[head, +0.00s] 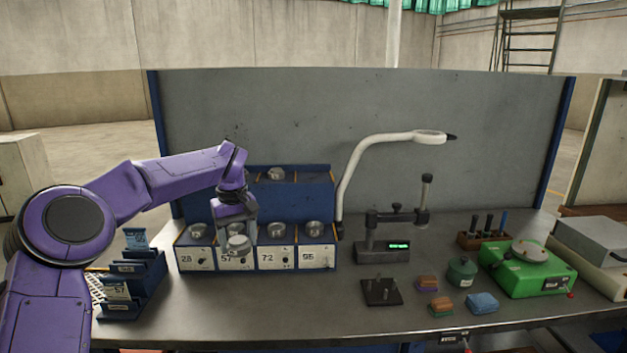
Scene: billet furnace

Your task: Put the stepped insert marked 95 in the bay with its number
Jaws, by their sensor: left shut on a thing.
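My left gripper (237,228) is shut on a round, pale metal stepped insert (238,244). It holds the insert in front of the second bay from the left of a blue bay rack (255,268). Any number on the insert is too small to read. The front labels seem to read 28, 57, 72 and, on the rightmost bay (317,257), probably 95. Round metal pieces show in the first, third and rightmost bays. The second bay's opening is hidden behind my gripper. My right gripper is not in view.
A blue upper shelf behind the rack holds another metal piece (277,174). A white magnifier arm (348,180) rises close to the rack's right end. A gauge stand (383,250) and a green machine (527,272) stand further right. A blue card holder (136,285) is at left.

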